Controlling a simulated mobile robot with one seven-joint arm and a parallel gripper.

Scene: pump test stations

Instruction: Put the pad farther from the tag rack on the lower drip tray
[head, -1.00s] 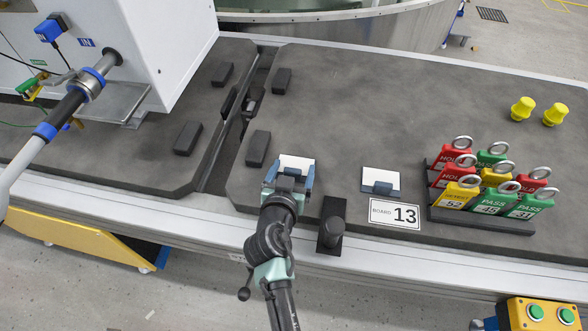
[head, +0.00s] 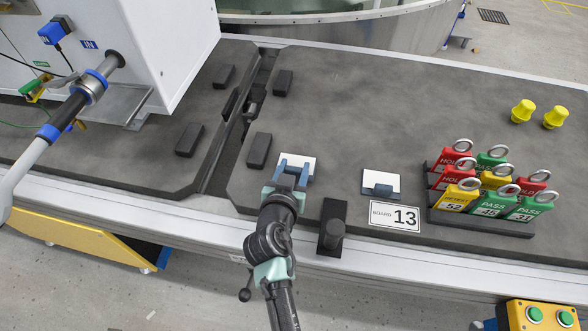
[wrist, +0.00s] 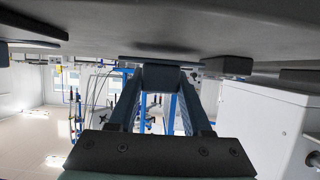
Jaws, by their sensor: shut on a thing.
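Two white pads with dark blue grip blocks lie on the grey bench mat. The pad farther from the tag rack (head: 298,158) is at my gripper (head: 293,172), whose fingers are shut on its grip block (wrist: 160,77). The other pad (head: 380,178) lies to the right, near the tag rack (head: 483,222), untouched. A metal drip tray (head: 112,101) juts out under the IN port of the white cabinet at left. I cannot tell whether it is the lower one.
A black knobbed block (head: 332,228) stands just right of my wrist. Several dark blocks (head: 259,151) lie along the gap between the mats. A grey hose (head: 52,128) with blue rings hangs before the cabinet (head: 165,45).

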